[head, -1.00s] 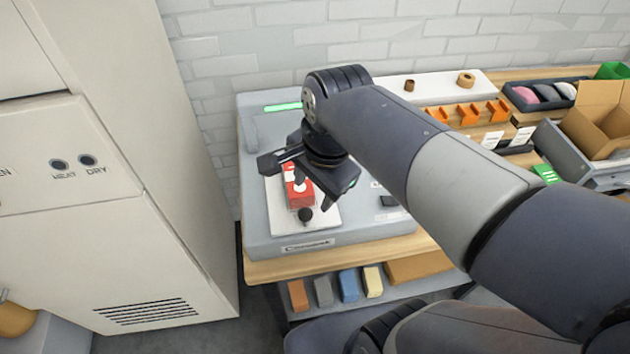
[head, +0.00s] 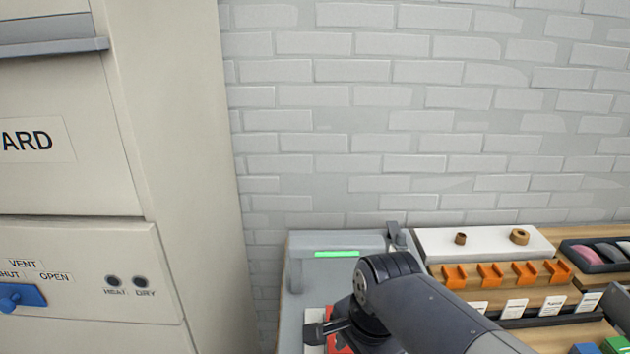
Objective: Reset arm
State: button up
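My arm reaches in from the lower right in the head view, over a grey machine (head: 293,305) with a lit green strip (head: 336,254) on the bench. My gripper (head: 325,338) is cut off by the bottom edge, with only one dark finger partly in view. A bit of a red block (head: 340,344) shows beside the finger. The frame does not show whether the gripper is open or shut, or whether it touches the block.
A tall cream cabinet (head: 185,150) with a blue handle (head: 20,296) stands at the left. A white brick wall (head: 420,120) is behind. Right of the machine are a white board (head: 485,241), orange holders (head: 490,276) and a dark tray (head: 592,261). Green and blue items sit at lower right.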

jog(key=f, duration=0.4)
jog(key=w+f, duration=0.1)
jog(key=f, duration=0.2)
jog(key=shift+w+a+f+b, duration=0.1)
jog(key=shift+a+b, duration=0.2)
jog(key=shift+a, duration=0.05)
jog(key=shift+w, duration=0.2)
